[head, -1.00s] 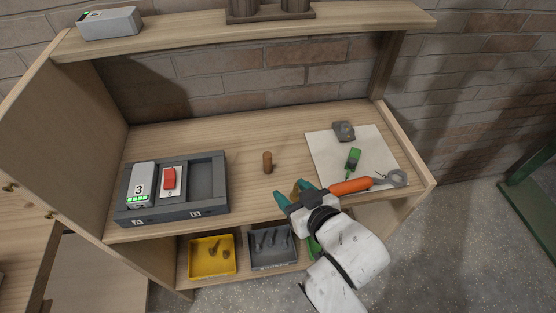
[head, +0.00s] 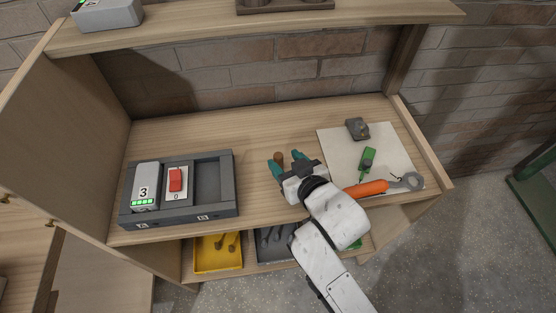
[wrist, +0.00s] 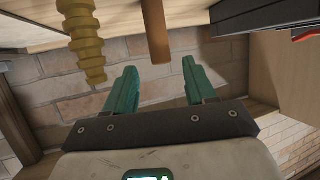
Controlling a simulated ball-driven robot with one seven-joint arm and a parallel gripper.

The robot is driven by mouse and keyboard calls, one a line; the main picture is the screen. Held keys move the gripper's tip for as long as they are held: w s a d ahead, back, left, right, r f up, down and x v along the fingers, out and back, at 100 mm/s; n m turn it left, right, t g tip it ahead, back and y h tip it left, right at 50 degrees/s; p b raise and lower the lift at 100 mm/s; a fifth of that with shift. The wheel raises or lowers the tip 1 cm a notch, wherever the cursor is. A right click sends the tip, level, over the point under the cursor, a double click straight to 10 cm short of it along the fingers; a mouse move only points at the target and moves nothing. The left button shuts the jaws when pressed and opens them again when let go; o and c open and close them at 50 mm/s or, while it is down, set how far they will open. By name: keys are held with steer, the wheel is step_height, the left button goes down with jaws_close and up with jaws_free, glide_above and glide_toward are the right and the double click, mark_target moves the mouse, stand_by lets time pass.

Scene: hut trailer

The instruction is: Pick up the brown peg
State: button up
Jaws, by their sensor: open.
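The brown peg (head: 279,157) stands upright on the wooden worktop, right of the grey battery dock. Its lower part is partly hidden by my gripper in the head view. My gripper (head: 287,162) is open, with teal fingers at the peg. In the wrist view the peg (wrist: 157,35) lines up with the gap between the two fingers of my gripper (wrist: 159,67), near their tips. It shows clear space to both fingers, and nothing is held.
A yellow ribbed piece (wrist: 82,40) is beside the peg in the wrist view. The dock (head: 214,190) stands left. An orange-handled tool (head: 366,188), a green tool (head: 367,160) and a grey lump (head: 357,128) lie right. A shelf (head: 200,33) hangs above.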

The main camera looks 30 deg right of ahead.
mark_target(280, 157)
steer(key=shift+p+x, duration=0.45)
steer(key=shift+x, duration=2.65)
steer(key=shift+a+f, duration=0.15)
steer(key=shift+c, duration=0.3)
jaws_close()
